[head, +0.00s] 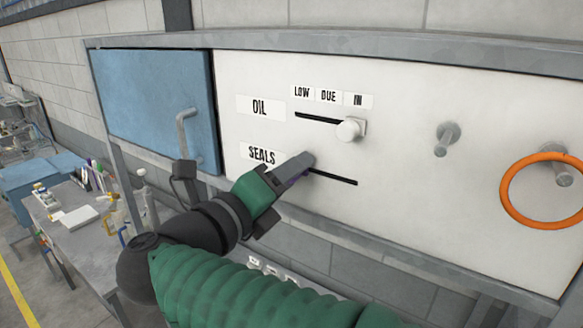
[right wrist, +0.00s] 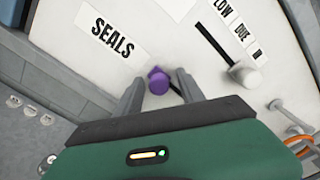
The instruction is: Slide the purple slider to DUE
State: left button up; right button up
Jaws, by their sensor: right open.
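The purple slider (right wrist: 158,82) sits in the SEALS slot, between the two fingers of my right gripper (right wrist: 160,90) in the right wrist view. The fingers are apart, one on each side of it; I cannot tell whether either touches it. In the head view my right gripper (head: 301,165) reaches the panel at the left end of the SEALS slot (head: 335,178) and hides most of the slider. The slot runs on to the right, clear. The DUE label (head: 328,96) is the middle of three, between LOW and IN, above the OIL slot. My left gripper is not in view.
A white slider knob (head: 349,129) is at the right end of the OIL slot, above the SEALS slot. Pegs stick out at the right, one with an orange ring (head: 505,190). A blue door (head: 155,100) with a handle is on the left.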

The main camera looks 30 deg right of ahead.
jog(key=shift+w+d, duration=0.1)
jog(key=shift+d, duration=0.2)
jog(key=shift+w+a, duration=0.1)
jog(key=shift+a, duration=0.3)
jog(key=shift+c, duration=0.4)
jog(key=shift+w+a, duration=0.1)
jog(key=shift+a, duration=0.05)
jog(key=c, duration=0.5)
jog(key=shift+s, duration=0.25)
grip_shut()
jog(key=shift+f, duration=0.25)
